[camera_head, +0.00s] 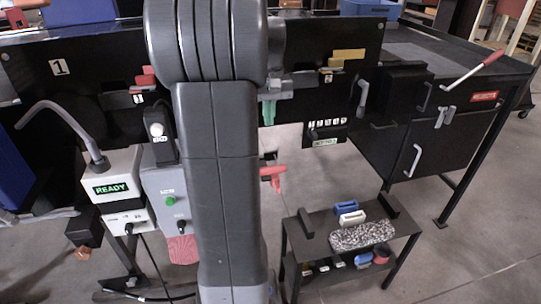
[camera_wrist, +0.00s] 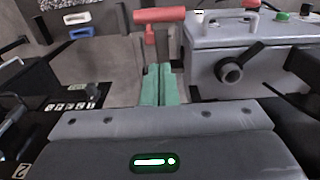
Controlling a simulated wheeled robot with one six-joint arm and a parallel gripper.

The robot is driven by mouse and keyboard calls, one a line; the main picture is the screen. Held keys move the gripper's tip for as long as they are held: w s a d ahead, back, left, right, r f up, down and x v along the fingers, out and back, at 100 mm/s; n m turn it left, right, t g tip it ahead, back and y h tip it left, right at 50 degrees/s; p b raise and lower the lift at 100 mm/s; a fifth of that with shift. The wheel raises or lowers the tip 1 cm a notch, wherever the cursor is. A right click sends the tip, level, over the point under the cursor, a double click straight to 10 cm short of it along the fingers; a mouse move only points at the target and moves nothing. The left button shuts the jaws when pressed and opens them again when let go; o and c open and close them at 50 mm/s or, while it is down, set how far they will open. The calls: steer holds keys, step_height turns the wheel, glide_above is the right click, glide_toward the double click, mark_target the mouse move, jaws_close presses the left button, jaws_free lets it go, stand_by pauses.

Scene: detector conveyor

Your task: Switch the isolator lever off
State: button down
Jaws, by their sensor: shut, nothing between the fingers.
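A red T-shaped handle (camera_head: 271,174) shows just right of my arm in the head view, below my gripper. It also shows in the wrist view (camera_wrist: 160,15), past my fingertips. It looks like the isolator lever, but no label on it is readable and its mount is mostly hidden by my arm. My gripper (camera_head: 268,117) has green fingers pressed together and empty. In the wrist view the fingers (camera_wrist: 159,70) point toward the red handle with a visible gap between them. I cannot tell the exact distance.
A grey box with a green button (camera_head: 168,200) stands left of my arm, beside a READY unit (camera_head: 112,188). A red-gripped lever (camera_head: 475,71) is at the REJECTS bin. A low table (camera_head: 330,210) holds brushes. Black conveyor panels lie behind my gripper.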

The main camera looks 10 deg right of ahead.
steer(key=f, duration=0.4)
steer(key=s+f, duration=0.1)
steer(key=f, duration=0.3)
steer(key=s+f, duration=0.1)
steer(key=f, duration=0.3)
steer(key=shift+f, duration=0.1)
